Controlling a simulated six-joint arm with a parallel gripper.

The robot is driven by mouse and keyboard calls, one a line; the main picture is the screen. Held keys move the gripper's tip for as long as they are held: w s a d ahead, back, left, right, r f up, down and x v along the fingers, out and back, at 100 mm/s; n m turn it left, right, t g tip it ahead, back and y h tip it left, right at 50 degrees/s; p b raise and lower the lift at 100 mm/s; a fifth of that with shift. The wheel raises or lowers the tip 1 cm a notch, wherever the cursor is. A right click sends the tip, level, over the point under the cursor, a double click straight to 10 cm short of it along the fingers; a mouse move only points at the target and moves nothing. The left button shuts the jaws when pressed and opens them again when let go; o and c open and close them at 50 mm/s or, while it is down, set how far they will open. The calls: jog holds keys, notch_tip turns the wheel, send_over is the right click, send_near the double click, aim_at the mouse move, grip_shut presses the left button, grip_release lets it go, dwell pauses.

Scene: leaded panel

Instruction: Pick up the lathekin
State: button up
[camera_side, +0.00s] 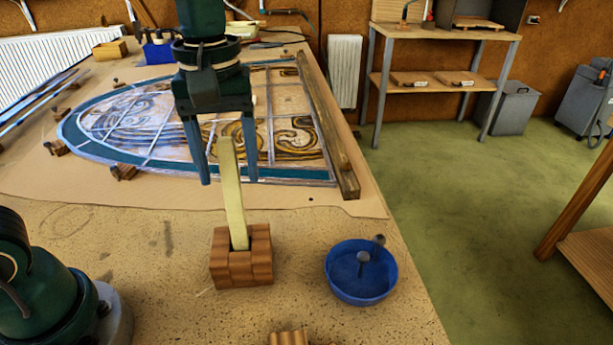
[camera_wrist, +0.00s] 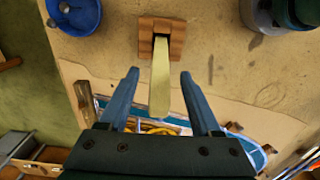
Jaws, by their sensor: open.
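The lathekin (camera_side: 232,195) is a flat, pale cream-yellow stick. It stands almost upright, leaning slightly, in a brown wooden block holder (camera_side: 240,262) on the bench. It also shows in the wrist view (camera_wrist: 160,78), with its free end pointing toward my gripper (camera_wrist: 158,98). My gripper (camera_side: 228,180) is open and points down, its two blue fingers apart. In the side view the lathekin's top shows between the fingers. In the wrist view its free end lies between them with a gap on both sides. The lathekin's lower end is hidden in the holder.
A blue bowl (camera_side: 361,272) with a small tool in it stands right of the holder. The arched leaded panel (camera_side: 160,130) lies on paper behind, with a wooden batten (camera_side: 325,120) along its right. Bare bench lies left of the holder. The bench edge is at right.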

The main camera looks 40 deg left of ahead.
aim_at(236, 210)
jog(key=shift+f, duration=1.8)
grip_shut()
